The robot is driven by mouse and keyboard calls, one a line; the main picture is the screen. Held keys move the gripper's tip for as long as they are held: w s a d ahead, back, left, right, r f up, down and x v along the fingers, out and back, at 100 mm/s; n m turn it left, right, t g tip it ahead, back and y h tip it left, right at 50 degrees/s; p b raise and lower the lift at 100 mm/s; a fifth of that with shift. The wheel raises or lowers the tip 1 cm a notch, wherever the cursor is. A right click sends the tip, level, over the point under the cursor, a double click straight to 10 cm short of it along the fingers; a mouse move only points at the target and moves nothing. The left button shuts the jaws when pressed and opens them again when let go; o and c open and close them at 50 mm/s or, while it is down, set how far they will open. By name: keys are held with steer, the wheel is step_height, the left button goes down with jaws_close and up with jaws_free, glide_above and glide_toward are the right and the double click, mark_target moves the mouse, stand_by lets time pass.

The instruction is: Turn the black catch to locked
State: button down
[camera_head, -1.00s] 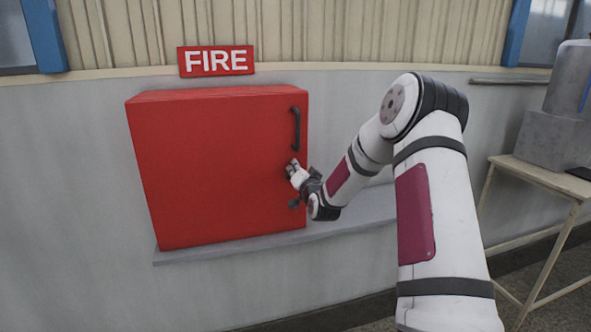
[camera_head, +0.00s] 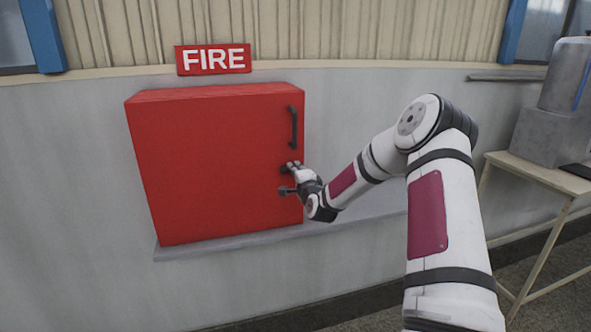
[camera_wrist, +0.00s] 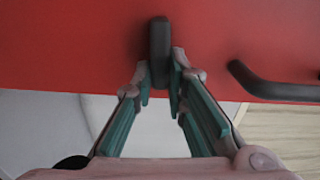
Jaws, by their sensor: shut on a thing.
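The black catch (camera_wrist: 158,50) is a dark rounded bar on the red cabinet door. In the wrist view it stands upright in the picture, with its near end between my gripper's fingers. My gripper (camera_wrist: 160,78) has its fingertips on both sides of the catch and is shut on it. In the head view my gripper (camera_head: 292,170) is at the right edge of the closed red cabinet (camera_head: 215,170), below the handle. The catch is mostly hidden there by my fingers.
A black bar handle (camera_head: 293,127) is above my gripper on the door; it also shows in the wrist view (camera_wrist: 275,88). A grey ledge (camera_head: 200,245) runs under the cabinet. A table (camera_head: 540,175) with grey boxes stands at the right.

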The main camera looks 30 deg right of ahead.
steer(key=shift+f+m, duration=0.1)
steer(key=shift+m, duration=0.4)
steer(key=c, duration=1.6)
jaws_free()
steer(key=shift+s, duration=0.1)
steer(key=v, duration=1.2)
